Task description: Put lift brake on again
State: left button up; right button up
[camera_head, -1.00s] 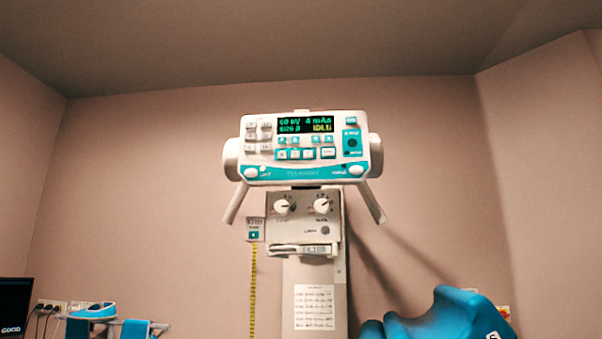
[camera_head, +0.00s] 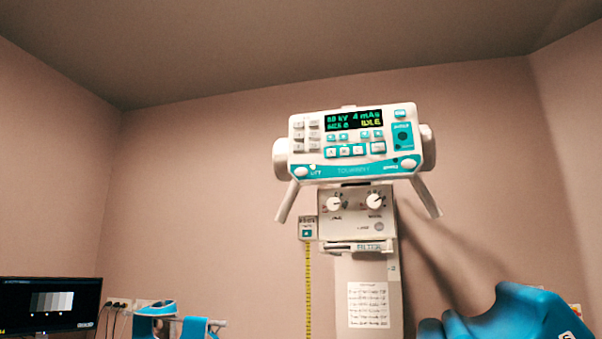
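The X-ray tube head's control panel (camera_head: 353,142) faces me high on the back wall side, with a lit display (camera_head: 353,119) showing green and yellow text. A white button sits at each lower corner of the panel: the left one (camera_head: 300,171) has a label too small to read surely, and the right one (camera_head: 408,163) has a blurred label. Two handles (camera_head: 287,201) slant down from the head. Below is a collimator (camera_head: 357,214) with two knobs. A blue rounded shape at the bottom right may be part of my arm. Neither gripper is in view.
A yellow tape measure (camera_head: 308,287) hangs beside the column (camera_head: 343,297), which carries a printed sheet (camera_head: 367,304). A monitor (camera_head: 50,304) shows grey bars at lower left. Wall sockets (camera_head: 118,304) with cables and a blue-and-white object (camera_head: 156,310) are beside it.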

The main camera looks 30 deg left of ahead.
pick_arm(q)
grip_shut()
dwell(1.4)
